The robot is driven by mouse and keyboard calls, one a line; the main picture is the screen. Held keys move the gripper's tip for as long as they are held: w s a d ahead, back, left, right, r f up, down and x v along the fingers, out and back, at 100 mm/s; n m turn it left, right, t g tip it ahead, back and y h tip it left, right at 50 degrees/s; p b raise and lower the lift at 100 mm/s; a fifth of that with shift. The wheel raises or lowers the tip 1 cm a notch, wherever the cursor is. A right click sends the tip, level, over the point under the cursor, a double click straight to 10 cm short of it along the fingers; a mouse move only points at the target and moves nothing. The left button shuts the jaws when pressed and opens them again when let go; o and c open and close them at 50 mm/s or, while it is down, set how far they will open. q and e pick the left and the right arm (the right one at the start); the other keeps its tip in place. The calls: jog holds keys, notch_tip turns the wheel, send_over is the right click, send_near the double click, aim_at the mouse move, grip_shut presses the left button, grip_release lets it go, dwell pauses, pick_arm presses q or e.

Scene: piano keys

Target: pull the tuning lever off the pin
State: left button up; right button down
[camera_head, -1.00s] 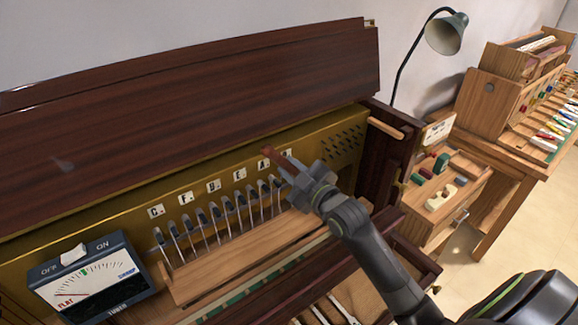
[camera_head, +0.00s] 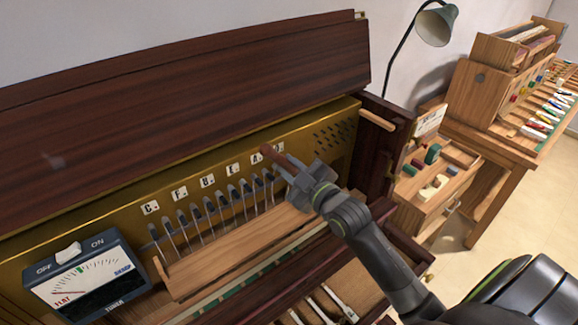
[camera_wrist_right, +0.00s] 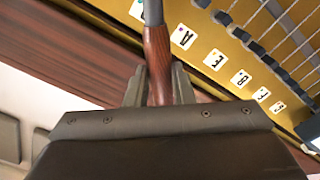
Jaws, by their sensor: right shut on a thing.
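The tuning lever (camera_wrist_right: 157,55) has a reddish-brown wooden handle and a grey metal shaft in the right wrist view. My right gripper (camera_wrist_right: 157,88) is shut on its handle. In the head view the handle's brown end (camera_head: 272,154) sticks out past my right gripper (camera_head: 296,176), in front of the gold pin plate (camera_head: 313,156) at the right end of the hammer row. The lever's far tip is cut off in the wrist view and hidden in the head view, so I cannot tell whether it sits on a pin. My left gripper is not in view.
A tuner box (camera_head: 86,279) with a dial stands at the left. A row of hammers (camera_head: 208,208) runs behind a wooden rail (camera_head: 232,257). The dark piano lid (camera_head: 190,110) rises behind. A small open drawer cabinet (camera_head: 432,185) and lamp (camera_head: 436,27) are at the right.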

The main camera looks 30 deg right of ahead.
jog(key=shift+s+r, duration=0.1)
jog(key=shift+s+d+p, duration=0.25)
jog(key=shift+s+p, duration=0.15)
jog(key=shift+s, duration=1.05)
jog(key=shift+s+d+p, duration=0.2)
jog(key=shift+s+p, duration=0.2)
jog(key=shift+s, duration=1.05)
